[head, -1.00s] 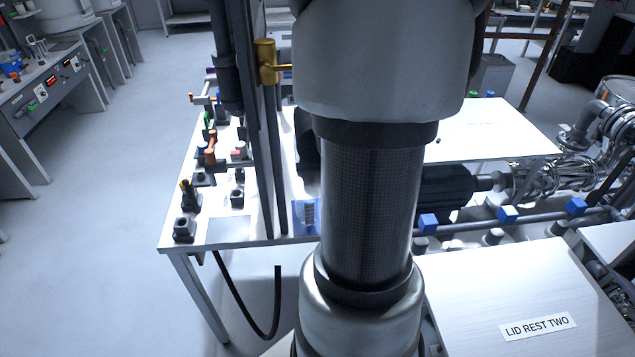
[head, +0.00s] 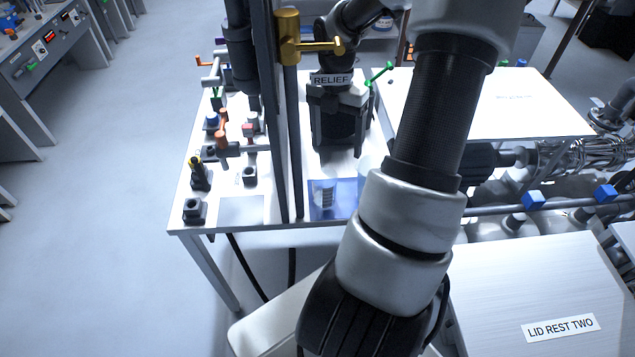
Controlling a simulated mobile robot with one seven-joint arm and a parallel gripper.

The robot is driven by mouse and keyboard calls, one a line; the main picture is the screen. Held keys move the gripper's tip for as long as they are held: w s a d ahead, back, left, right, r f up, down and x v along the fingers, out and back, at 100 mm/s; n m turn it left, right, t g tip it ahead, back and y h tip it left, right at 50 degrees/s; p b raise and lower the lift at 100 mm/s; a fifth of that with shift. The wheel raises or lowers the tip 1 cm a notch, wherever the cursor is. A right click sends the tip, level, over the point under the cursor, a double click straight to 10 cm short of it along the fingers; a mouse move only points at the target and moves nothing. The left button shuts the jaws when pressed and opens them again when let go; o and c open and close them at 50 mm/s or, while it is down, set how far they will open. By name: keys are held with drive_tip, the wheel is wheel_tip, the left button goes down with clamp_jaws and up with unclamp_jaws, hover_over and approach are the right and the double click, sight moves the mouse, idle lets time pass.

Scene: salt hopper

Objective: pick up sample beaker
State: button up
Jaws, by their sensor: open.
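The sample beaker appears to be the small clear vessel with dark markings (head: 323,194) on a blue mat (head: 345,212) near the table's front edge. What looks like my gripper (head: 341,152) is the dark end of my arm. It points down over the table, behind and slightly right of the beaker, open and apart from it. A label reading RELIEF crosses its upper part, so its outline is partly hidden. My forearm covers the right part of the mat.
A brass valve (head: 289,35) and dark upright posts stand close left of the gripper. A green handle (head: 380,73) sticks up at its right. Several small valves line the table's left side. A plate labelled LID REST TWO (head: 530,270) lies front right.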

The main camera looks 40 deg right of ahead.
sight(323, 177)
drive_tip(key=a+f+n, duration=0.1)
drive_tip(key=f, duration=0.2)
drive_tip(key=a+f+n+b, duration=0.1)
drive_tip(key=f+n, duration=0.1)
drive_tip(key=f, duration=0.2)
drive_tip(key=a+f+n, duration=0.1)
drive_tip(key=f, duration=0.3)
drive_tip(key=shift+w+a+f+y+b, duration=0.1)
drive_tip(key=shift+w+a+y+b, duration=0.2)
drive_tip(key=shift+a+y, duration=0.1)
drive_tip(key=shift+s+d+f+b, duration=0.1)
drive_tip(key=shift+s+f+b, duration=0.15)
drive_tip(key=shift+f, duration=1.1)
drive_tip(key=shift+s+f+b, duration=0.1)
drive_tip(key=shift+s+f, duration=0.1)
drive_tip(key=shift+f, duration=1.15)
drive_tip(key=c, duration=1.2)
drive_tip(key=shift+r, duration=0.15)
